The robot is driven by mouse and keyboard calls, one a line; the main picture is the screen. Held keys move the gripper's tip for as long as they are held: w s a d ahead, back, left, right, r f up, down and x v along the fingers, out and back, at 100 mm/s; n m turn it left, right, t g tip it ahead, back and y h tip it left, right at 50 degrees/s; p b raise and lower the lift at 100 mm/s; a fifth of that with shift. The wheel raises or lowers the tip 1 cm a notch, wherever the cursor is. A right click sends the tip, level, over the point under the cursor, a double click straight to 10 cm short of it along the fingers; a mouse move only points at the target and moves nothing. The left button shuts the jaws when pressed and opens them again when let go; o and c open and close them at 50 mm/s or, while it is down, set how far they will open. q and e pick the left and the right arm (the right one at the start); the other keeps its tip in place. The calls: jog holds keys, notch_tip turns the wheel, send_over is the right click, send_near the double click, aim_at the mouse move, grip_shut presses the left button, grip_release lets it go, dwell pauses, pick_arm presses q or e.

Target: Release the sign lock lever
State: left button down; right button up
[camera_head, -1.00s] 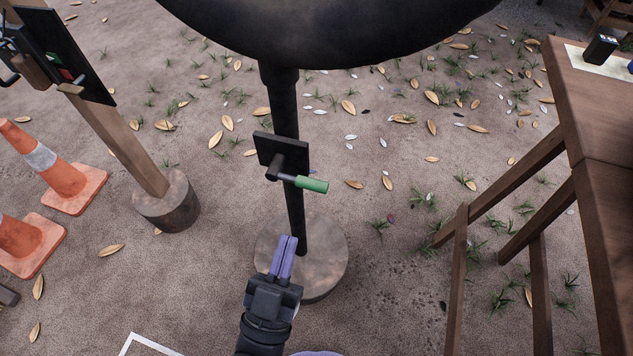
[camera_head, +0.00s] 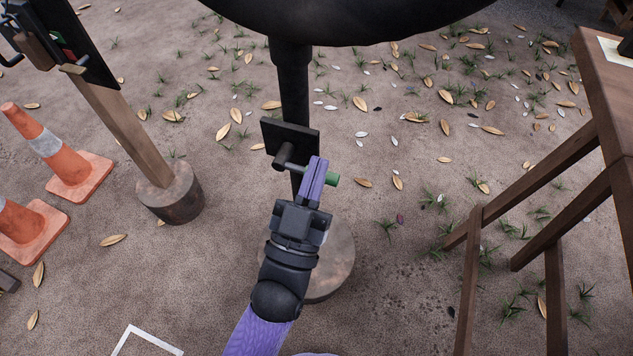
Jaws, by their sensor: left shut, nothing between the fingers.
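The sign lock lever (camera_head: 333,179) has a green grip on a dark arm, which comes off a black plate (camera_head: 289,137) on the dark sign post (camera_head: 294,85). Only the end of the green grip shows. My left gripper (camera_head: 316,166) is shut with its purple fingers in front of the grip and hides most of it. I cannot tell whether the fingers touch the lever. The underside of a large dark disc (camera_head: 345,20) tops the post. The post stands on a round wooden base (camera_head: 335,262), partly hidden by my left arm. My right gripper is not in view.
A wooden post (camera_head: 127,132) with a black panel (camera_head: 62,45) stands on a stump at left. Orange cones (camera_head: 72,168) stand beside it. A wooden table (camera_head: 606,95) with slanted legs is at right. The leafy ground between post and table is open.

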pick_arm(q)
jog(key=shift+w+f+b, duration=0.2)
jog(key=shift+f+b, duration=0.35)
jog(key=shift+f, duration=0.7)
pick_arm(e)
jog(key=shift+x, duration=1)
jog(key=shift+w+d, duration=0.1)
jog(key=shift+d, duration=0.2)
pick_arm(q)
jog(key=shift+m, duration=0.3)
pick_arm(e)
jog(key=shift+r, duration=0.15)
pick_arm(q)
jog(key=shift+d+f+m+g+h, duration=0.1)
jog(key=shift+f+m+g+h, duration=0.2)
jog(key=shift+m+h, duration=0.35)
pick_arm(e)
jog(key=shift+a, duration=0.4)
